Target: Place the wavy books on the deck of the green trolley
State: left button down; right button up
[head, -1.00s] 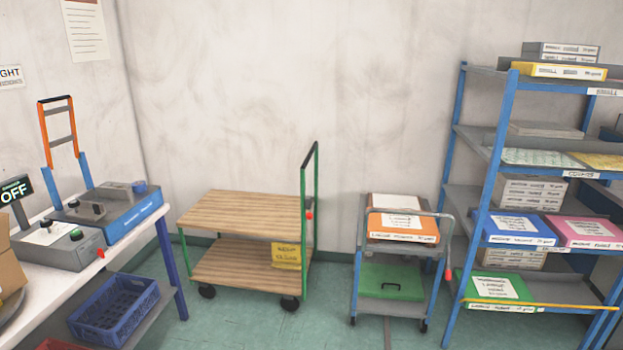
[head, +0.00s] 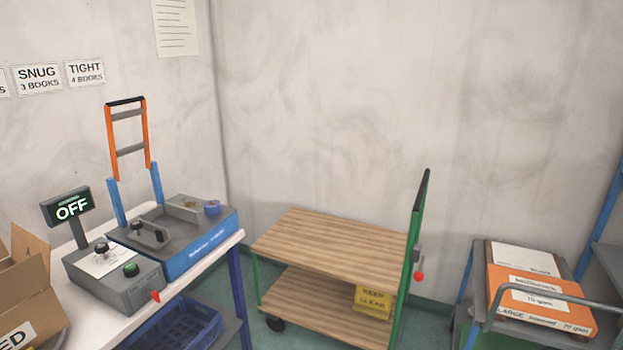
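The green trolley stands against the back wall in the head view. It has green posts, a wooden upper deck (head: 330,243) that is bare, and a wooden lower shelf (head: 318,308) with a yellow "KEEP CLEAR" sign (head: 372,301). Its tall handle (head: 418,235) is on the right side. I see no books that I can identify as the wavy books. Neither of my grippers is in view.
A white table (head: 200,283) on the left holds a blue-grey machine (head: 185,240), a control box (head: 115,280) reading OFF and an open cardboard box (head: 30,300). A blue crate (head: 175,325) sits below. A small cart with an orange box (head: 535,300) stands right.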

aim_at(333, 244)
jog(key=i, duration=1.25)
jog(key=i+j+z, duration=0.15)
jog(key=i+z, duration=0.3)
jog(key=i, duration=0.2)
jog(key=i+j+z, duration=0.45)
jog(key=i, duration=0.15)
jog(key=i+j+z, duration=0.45)
jog(key=i+j, duration=0.05)
jog(key=i, duration=0.05)
